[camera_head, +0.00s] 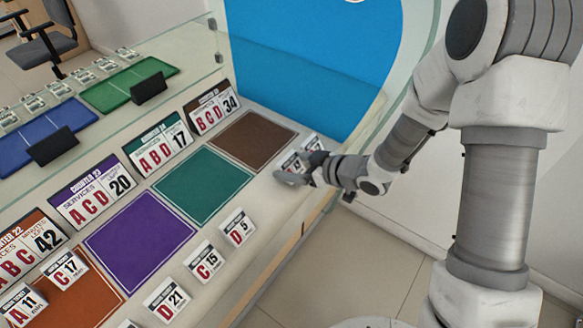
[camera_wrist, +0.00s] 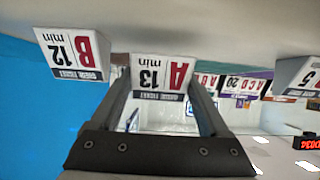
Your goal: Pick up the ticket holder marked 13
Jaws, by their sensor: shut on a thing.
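The ticket holder marked A 13 (camera_wrist: 162,76) is a small white block with a red letter and a dark lower band, upside down in the wrist view. My gripper (camera_wrist: 160,84) is shut on it, one dark finger at each side. In the head view my gripper (camera_head: 303,172) is at the right end of the counter's front ledge, and the holder (camera_head: 292,163) is partly hidden by it. I cannot tell whether the holder touches the counter.
A holder marked B 12 (camera_wrist: 73,54) stands close beside it, also visible in the head view (camera_head: 312,143). Holders D 5 (camera_head: 237,227), C 15 (camera_head: 204,261) and D 21 (camera_head: 167,300) line the front ledge. Brown (camera_head: 253,139), teal (camera_head: 203,187) and purple (camera_head: 139,243) mats lie bare behind them.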

